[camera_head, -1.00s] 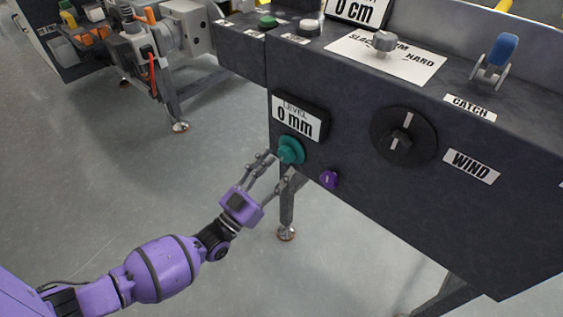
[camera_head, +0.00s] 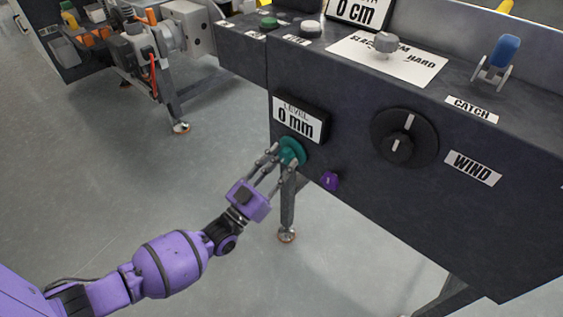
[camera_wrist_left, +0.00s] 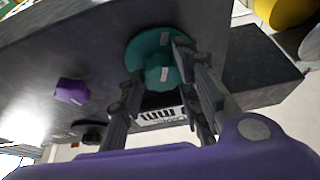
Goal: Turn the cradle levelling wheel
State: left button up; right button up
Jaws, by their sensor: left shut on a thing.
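The levelling wheel is a teal round knob (camera_head: 292,151) on the front of the dark machine, under a display (camera_head: 299,119) reading "LEVEL 0 mm". My left gripper (camera_head: 282,158) reaches it from below left, its fingers shut on the knob's raised hub. In the left wrist view the teal wheel (camera_wrist_left: 152,48) sits between the two fingertips (camera_wrist_left: 160,75), with a pale mark on its disc and another on its hub. The fingers partly cover the wheel. My right gripper is not in view.
A small purple knob (camera_head: 329,181) is just right of and below the wheel. A large black dial (camera_head: 404,136) beside a "WIND" label is farther right. A blue-handled catch (camera_head: 501,50) stands on top. Open floor (camera_head: 130,185) lies left of the machine.

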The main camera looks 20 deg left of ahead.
pick_arm(q)
jog(key=shift+d, duration=0.15)
jog(key=o, duration=1.1)
jog(key=v, duration=1.2)
